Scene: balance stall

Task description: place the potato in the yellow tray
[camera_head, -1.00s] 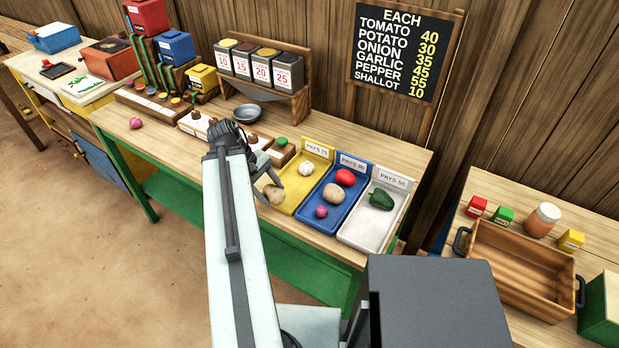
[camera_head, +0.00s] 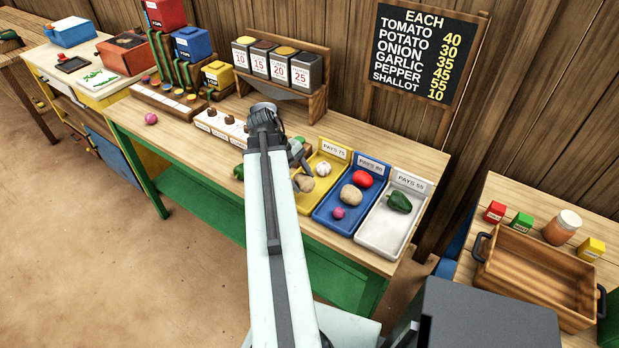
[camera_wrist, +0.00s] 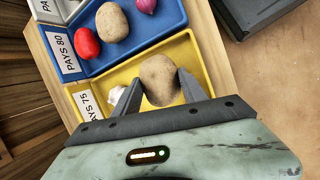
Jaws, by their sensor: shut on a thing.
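My gripper (camera_head: 299,164) is shut on a brown potato, which shows between its fingers in the head view (camera_head: 304,184) and in the wrist view (camera_wrist: 159,80). The potato is over the yellow tray (camera_head: 329,178), near its left side in the head view. I cannot tell whether it touches the tray floor. The yellow tray, labelled PAYS 75, also shows in the wrist view (camera_wrist: 203,68). A white garlic (camera_head: 323,168) lies in it, partly hidden by a finger in the wrist view (camera_wrist: 117,96).
The blue tray (camera_head: 329,210) beside it holds a tomato (camera_head: 363,178), another potato (camera_head: 351,194) and a shallot (camera_head: 339,213). A white tray (camera_head: 372,236) holds a green pepper (camera_head: 399,202). Another green vegetable (camera_head: 238,172) shows left of my arm. The scale weights' row stands behind.

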